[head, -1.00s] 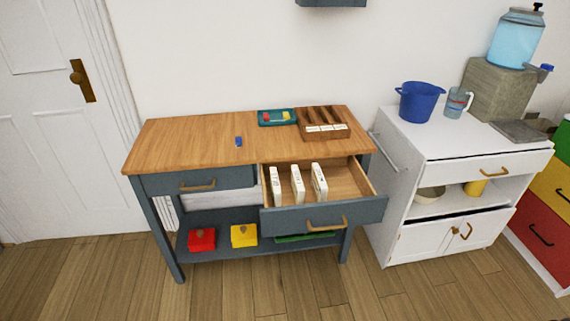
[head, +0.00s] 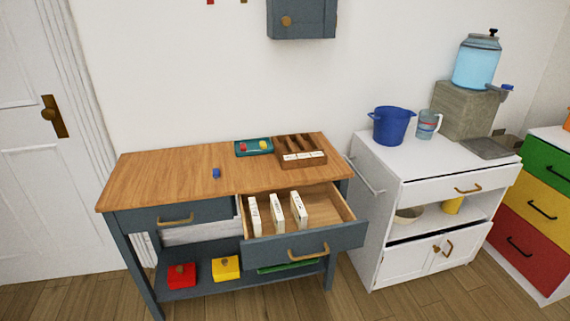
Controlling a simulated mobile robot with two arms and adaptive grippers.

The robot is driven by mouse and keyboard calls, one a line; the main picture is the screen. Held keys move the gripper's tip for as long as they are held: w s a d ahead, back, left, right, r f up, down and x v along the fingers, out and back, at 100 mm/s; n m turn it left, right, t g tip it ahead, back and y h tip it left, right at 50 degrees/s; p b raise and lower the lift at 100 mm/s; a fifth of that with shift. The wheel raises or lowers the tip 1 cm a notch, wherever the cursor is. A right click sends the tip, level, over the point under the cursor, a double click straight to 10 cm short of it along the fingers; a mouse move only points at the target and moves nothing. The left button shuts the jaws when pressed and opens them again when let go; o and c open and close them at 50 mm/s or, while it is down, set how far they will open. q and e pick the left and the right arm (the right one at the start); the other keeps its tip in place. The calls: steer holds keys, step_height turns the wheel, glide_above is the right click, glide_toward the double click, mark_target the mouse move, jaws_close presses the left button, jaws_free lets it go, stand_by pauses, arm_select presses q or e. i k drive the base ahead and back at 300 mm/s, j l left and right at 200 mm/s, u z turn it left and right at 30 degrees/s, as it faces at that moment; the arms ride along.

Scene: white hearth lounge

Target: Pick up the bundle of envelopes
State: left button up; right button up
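Three white upright bundles stand in the open right drawer (head: 335,240) of the wood-topped table. They look like envelope bundles: a left one (head: 254,216), a middle one (head: 277,214) and a right one (head: 299,210). They stand apart, side by side, with bare drawer floor to their right. Small dark marks on them are too small to read. Neither of my grippers shows in the head view.
The tabletop (head: 165,178) holds a small blue item (head: 216,173), a teal tray (head: 240,152) and a wooden sorter (head: 316,159). The open drawer juts out in front. A white cabinet (head: 378,240) stands close on the right. A wall cabinet (head: 302,20) hangs above.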

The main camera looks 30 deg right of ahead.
mark_target(255, 217)
steer(key=i+l+u, duration=0.1)
steer(key=i+l, duration=0.7)
steer(key=i, duration=0.1)
